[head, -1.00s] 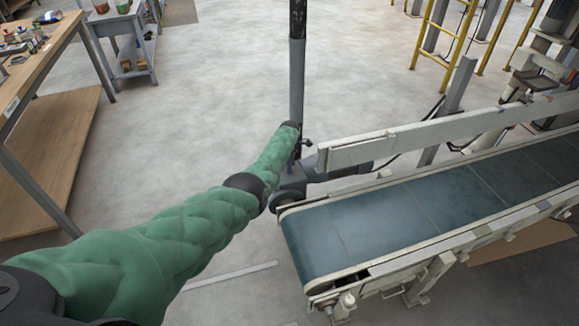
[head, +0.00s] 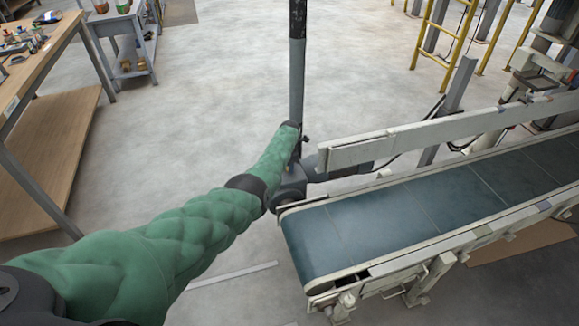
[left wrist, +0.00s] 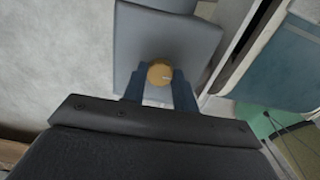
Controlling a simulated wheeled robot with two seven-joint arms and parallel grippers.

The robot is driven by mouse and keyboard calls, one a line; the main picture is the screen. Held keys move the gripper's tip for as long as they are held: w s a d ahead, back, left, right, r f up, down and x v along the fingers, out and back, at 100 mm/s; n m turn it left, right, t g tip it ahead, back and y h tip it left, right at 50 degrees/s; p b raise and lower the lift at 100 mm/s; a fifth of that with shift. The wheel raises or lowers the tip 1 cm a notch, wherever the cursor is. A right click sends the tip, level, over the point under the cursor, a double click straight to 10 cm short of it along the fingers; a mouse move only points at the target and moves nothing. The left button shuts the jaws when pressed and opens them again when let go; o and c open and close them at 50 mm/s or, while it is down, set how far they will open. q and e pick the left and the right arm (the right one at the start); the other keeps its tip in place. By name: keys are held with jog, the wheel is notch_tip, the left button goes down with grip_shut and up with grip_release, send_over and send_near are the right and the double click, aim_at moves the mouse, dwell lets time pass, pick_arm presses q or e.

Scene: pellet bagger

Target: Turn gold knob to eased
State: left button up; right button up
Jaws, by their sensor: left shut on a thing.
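The gold knob (left wrist: 160,74) shows in the left wrist view, on the face of a grey box (left wrist: 192,38). A short pale mark shows on the right part of the knob's face. My left gripper (left wrist: 160,84) has its two dark blue fingers on either side of the knob and is shut on it. In the head view my left gripper (head: 297,134) is at the grey post by the conveyor's near end, mostly hidden behind my green-sleeved arm. The knob cannot be seen in the head view. No setting label is readable. My right gripper is not in view.
A conveyor with a dark blue belt (head: 400,222) and a pale side rail (head: 400,144) runs to the right of my arm. A grey post (head: 297,80) rises at the gripper. A workbench (head: 50,60) stands at the far left. Open floor (head: 200,110) lies between.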

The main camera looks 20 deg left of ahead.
pick_arm(q)
jog(key=shift+r, duration=0.1)
jog(key=o, duration=1)
jog(key=shift+c, duration=0.2)
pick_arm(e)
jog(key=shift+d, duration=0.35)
pick_arm(q)
notch_tip(320, 180, up, 7)
jog(key=shift+f+p, duration=0.2)
jog(key=shift+p, duration=0.25)
jog(key=shift+r, duration=0.5)
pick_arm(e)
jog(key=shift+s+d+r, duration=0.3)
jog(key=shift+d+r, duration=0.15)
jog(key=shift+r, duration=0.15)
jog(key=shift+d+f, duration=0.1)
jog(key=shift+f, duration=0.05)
